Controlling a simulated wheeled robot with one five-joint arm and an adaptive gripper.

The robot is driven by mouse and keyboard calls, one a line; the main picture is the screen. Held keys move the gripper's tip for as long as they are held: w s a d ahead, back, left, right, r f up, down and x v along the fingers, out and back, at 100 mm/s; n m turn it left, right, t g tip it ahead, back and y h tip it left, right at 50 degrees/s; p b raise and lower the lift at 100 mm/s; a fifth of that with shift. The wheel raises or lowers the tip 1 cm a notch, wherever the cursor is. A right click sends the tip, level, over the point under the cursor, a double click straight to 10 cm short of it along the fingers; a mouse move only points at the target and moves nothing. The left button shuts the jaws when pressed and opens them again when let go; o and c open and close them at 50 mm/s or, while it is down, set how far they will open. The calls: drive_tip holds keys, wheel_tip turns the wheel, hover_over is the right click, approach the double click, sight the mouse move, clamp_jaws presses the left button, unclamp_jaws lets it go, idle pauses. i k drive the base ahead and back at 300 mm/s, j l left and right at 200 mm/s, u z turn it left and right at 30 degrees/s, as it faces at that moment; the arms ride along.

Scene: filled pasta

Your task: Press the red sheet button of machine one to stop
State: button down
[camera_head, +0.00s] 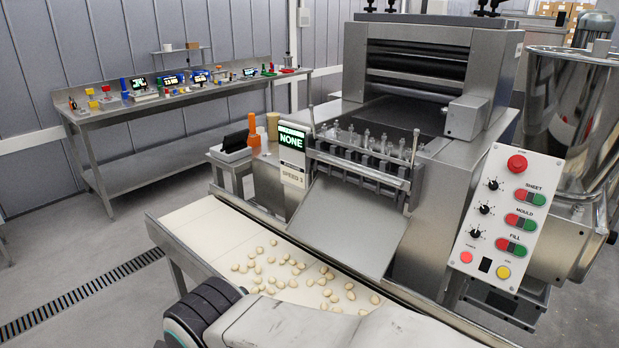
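Machine one appears to be the large steel pasta machine (425,215) in the middle; no machine number is readable. Its white control panel (497,225) stands at the right, slightly tilted. Under the label SHEET, the red sheet button (521,195) sits at the left of a red-green pair, beside the green sheet button (539,199). A larger red mushroom button (517,163) is above them. Red-green pairs labelled MOULD (511,219) and FILL (502,244) are below. Part of my arm crosses the bottom, well away from the panel. My gripper's fingertips are not visible.
A white conveyor (205,228) with scattered pasta pieces (285,273) runs in front of the machine. The machine's display (291,139) reads NONE. A steel hopper (575,100) stands behind the panel. A bench (150,105) with coloured items lines the left wall.

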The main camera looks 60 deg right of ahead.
sight(520, 195)
drive_tip(key=z, duration=3.15)
